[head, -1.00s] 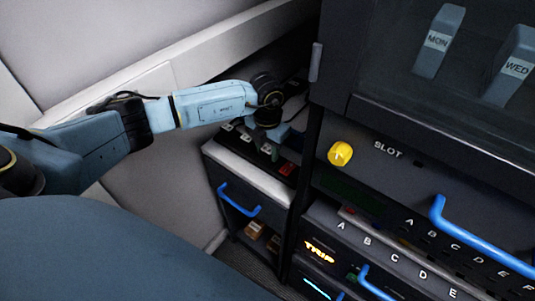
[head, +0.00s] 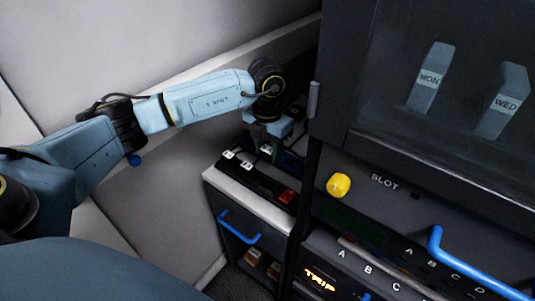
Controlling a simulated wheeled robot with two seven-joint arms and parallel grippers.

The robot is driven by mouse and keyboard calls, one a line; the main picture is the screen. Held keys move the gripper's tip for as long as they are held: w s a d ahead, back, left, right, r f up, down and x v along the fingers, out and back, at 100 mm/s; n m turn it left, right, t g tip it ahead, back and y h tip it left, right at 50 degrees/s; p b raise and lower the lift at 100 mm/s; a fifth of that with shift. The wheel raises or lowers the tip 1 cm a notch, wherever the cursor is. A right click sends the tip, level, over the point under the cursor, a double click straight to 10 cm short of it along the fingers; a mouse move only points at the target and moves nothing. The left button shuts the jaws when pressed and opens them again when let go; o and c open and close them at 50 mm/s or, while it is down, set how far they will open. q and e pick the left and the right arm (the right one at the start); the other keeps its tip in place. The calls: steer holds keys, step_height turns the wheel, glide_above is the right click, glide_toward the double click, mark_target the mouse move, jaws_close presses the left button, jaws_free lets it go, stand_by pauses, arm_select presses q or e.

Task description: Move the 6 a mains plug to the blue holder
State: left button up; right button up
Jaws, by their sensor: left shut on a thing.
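My left gripper (head: 268,132) points down over the white-topped cabinet beside the dark machine. It is shut on a small dark-green piece with a pale face (head: 266,150), held above the black power strip. I cannot read any marking on this piece, so I cannot confirm that it is the 6 A mains plug. A dark bluish area (head: 291,160) shows behind the gripper, but I cannot tell whether it is the blue holder. My right gripper is not in view.
The black strip (head: 262,184) carries white pieces (head: 229,154) and a red switch (head: 287,196). The cabinet has a blue handle (head: 238,228). The dark machine at right has a yellow knob (head: 339,185) and a glass-fronted case with labelled blocks (head: 431,78).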

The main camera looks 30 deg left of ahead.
arm_select(q)
steer(key=shift+r+p, duration=0.85)
steer(key=shift+r, duration=0.55)
steer(key=shift+f, duration=0.1)
